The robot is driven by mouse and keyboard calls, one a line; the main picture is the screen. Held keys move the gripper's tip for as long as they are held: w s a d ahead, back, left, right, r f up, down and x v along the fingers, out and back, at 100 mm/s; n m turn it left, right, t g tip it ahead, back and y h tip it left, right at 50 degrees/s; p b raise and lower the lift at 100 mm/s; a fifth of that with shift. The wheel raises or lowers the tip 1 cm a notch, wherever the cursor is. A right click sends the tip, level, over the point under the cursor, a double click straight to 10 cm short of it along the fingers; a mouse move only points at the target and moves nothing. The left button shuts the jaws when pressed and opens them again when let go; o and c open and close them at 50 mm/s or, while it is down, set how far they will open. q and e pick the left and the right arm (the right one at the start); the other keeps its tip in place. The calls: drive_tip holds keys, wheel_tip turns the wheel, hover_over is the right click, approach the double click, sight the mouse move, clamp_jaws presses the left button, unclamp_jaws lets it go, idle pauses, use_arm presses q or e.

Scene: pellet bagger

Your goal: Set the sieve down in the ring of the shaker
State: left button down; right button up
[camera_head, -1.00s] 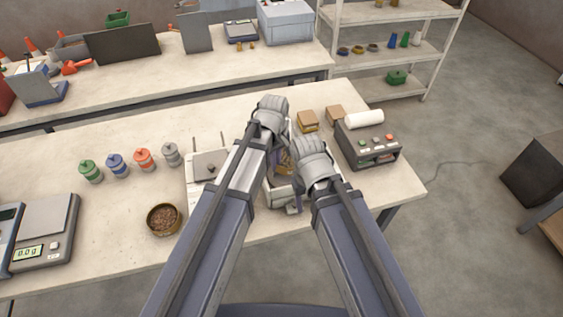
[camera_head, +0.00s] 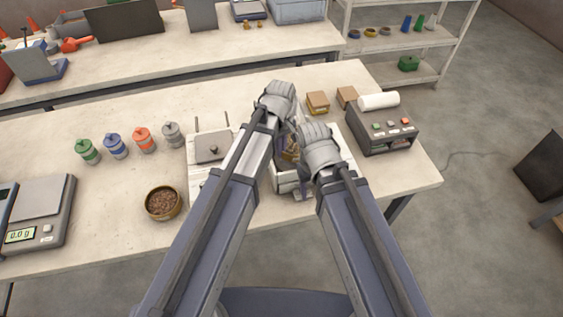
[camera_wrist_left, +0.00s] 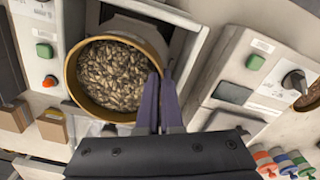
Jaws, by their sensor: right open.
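The sieve (camera_wrist_left: 118,75) has a round brass-coloured rim and is full of brown seed-like pellets. My left gripper (camera_wrist_left: 160,95) has its purple fingers closed on the sieve's rim; it is also in the head view (camera_head: 284,122). The sieve is over the pale machine, the apparent shaker (camera_head: 292,182), whose grey frame (camera_wrist_left: 193,40) shows beside it in the left wrist view. The shaker's ring is mostly hidden under the sieve; whether they touch cannot be told. My right gripper (camera_head: 306,150) is close by on the right, open; its fingertips are hidden.
A machine with two posts (camera_head: 212,147) stands left of the shaker. A brown bowl of pellets (camera_head: 163,203), several lidded jars (camera_head: 144,140) and a scale (camera_head: 42,213) are farther left. Two boxes (camera_head: 318,102) and a sealer with a white roll (camera_head: 382,128) stand right.

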use_arm(q)
drive_tip(key=shift+f+b, duration=1.9)
drive_tip(key=shift+f, duration=0.15)
drive_tip(key=shift+r, duration=0.15)
drive_tip(key=c, duration=1.1)
unclamp_jaws()
drive_tip(key=shift+f, duration=0.2)
drive_tip(key=shift+r, duration=0.1)
wheel_tip(320, 180, up, 12)
drive_tip(key=p, duration=1.2)
drive_tip(key=shift+r, duration=0.15)
drive_tip(key=s+m, duration=0.4)
drive_tip(key=s+a+m, duration=0.1)
drive_tip(key=s+m, duration=0.3)
drive_tip(key=s, duration=0.1)
drive_tip(key=s+m+y, duration=0.1)
drive_tip(key=s+m, duration=0.2)
drive_tip(key=s, duration=0.2)
drive_tip(key=shift+s+a+m, duration=0.15)
drive_tip(key=shift+a+m, duration=0.2)
drive_tip(key=shift+m, duration=0.05)
